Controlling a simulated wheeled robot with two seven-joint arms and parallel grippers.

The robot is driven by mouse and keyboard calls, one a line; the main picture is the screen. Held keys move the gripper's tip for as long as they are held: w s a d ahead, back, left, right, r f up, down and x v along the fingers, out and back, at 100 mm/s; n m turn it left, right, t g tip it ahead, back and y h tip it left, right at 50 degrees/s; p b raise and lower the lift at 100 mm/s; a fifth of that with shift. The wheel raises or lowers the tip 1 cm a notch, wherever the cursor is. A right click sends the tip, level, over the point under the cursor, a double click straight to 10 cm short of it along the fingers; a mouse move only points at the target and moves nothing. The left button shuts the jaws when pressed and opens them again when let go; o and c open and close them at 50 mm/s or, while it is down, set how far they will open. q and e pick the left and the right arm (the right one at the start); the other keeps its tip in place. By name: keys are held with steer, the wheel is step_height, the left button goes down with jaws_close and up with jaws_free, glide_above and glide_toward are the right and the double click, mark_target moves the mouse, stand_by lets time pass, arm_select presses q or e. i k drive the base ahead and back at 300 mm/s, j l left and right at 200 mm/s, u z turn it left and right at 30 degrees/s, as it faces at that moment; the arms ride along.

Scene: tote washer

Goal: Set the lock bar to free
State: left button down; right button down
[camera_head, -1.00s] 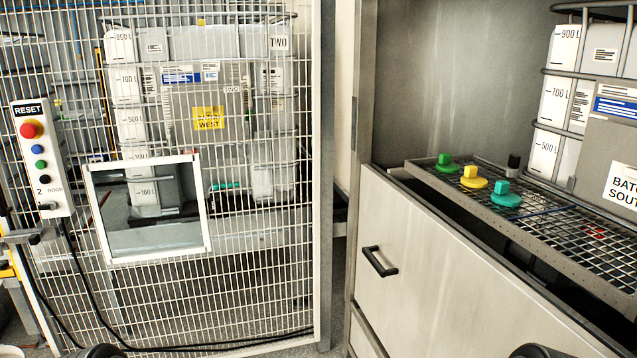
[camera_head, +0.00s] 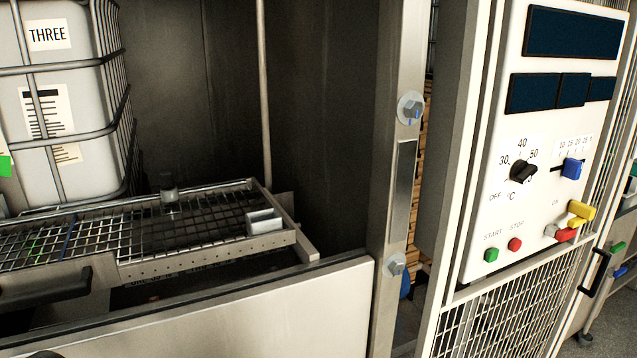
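I see no part labelled as the lock bar, and I cannot tell which part it is. A flat vertical metal strip (camera_head: 401,205) is set in the steel post (camera_head: 391,150), between two hex-headed bolts, an upper one (camera_head: 410,108) and a lower one (camera_head: 396,264). On the control panel (camera_head: 520,215) to the right, yellow (camera_head: 582,211) and red (camera_head: 566,235) levers stick out near an "ON" mark. Neither of my grippers is in view.
The panel also has a black dial (camera_head: 523,171), a blue slider (camera_head: 572,168), and green (camera_head: 491,255) and red (camera_head: 515,244) buttons. At left, a mesh rack (camera_head: 205,255) and a caged tank marked THREE (camera_head: 60,110) stand behind a steel front panel (camera_head: 250,315).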

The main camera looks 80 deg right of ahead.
mark_target(584, 212)
steer(key=z, duration=4.25)
steer(key=u, duration=0.6)
steer(key=i+l+u, duration=0.15)
steer(key=l+u, duration=0.2)
steer(key=u, duration=0.15)
steer(key=i+l+u, duration=0.1)
steer(key=l+u, duration=0.95)
steer(key=l, duration=0.9)
steer(key=k+l+u, duration=0.15)
steer(key=l, duration=0.9)
